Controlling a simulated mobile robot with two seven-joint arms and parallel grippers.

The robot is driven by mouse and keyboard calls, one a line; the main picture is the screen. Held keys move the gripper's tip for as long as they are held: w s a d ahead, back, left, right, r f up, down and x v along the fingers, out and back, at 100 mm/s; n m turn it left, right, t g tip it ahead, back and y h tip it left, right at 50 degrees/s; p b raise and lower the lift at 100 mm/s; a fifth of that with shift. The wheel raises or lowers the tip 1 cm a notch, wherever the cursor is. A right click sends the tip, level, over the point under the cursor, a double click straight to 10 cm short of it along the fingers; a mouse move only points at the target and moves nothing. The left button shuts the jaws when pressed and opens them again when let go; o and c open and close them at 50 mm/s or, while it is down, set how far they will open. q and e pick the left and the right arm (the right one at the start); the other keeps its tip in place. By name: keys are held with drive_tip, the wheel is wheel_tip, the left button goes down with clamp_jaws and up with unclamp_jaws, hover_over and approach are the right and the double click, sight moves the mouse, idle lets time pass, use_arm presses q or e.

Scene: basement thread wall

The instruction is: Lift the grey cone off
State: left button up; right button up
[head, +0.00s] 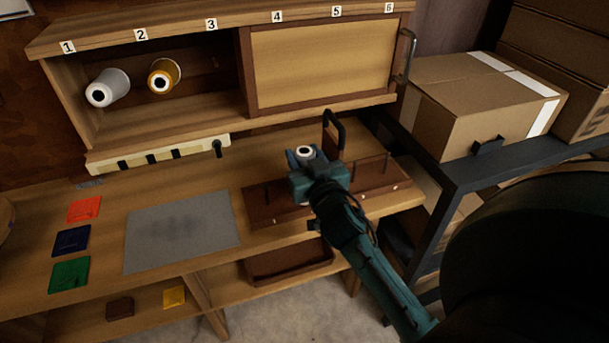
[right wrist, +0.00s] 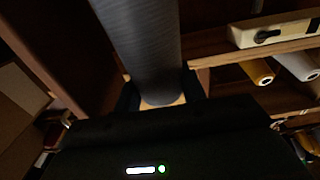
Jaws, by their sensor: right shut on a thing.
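My right gripper (head: 305,172) is shut on the grey cone, whose pale top with a dark hole (head: 304,151) shows between the fingers in the head view. In the right wrist view the cone's ribbed grey side (right wrist: 142,45) stands between the two fingers (right wrist: 160,98). The gripper is over the left part of a dark brown peg rack (head: 375,182) with a black handle. The arm and gripper hide most of the cone and its foot, so I cannot tell whether it touches the rack. My left gripper is not in view.
A numbered shelf (head: 170,108) holds a white cone (head: 108,88) and a yellow cone (head: 164,76); a sliding panel (head: 320,65) covers its right half. A grey mat (head: 182,232) and coloured squares lie on the bench. A cardboard box (head: 475,100) stands on the dark rack at right.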

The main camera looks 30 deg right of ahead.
drive_tip(key=c, duration=0.3)
use_arm(q)
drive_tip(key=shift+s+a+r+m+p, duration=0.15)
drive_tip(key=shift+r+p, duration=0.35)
drive_tip(key=shift+p, duration=0.5)
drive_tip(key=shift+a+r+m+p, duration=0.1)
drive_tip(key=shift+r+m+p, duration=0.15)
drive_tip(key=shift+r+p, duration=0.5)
use_arm(e)
wheel_tip(320, 180, up, 18)
use_arm(q)
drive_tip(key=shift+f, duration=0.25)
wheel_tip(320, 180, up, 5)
drive_tip(key=p, duration=0.4)
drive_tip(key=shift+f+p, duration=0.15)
drive_tip(key=shift+p, duration=0.25)
use_arm(e)
wheel_tip(320, 180, up, 4)
drive_tip(key=shift+r, duration=0.1)
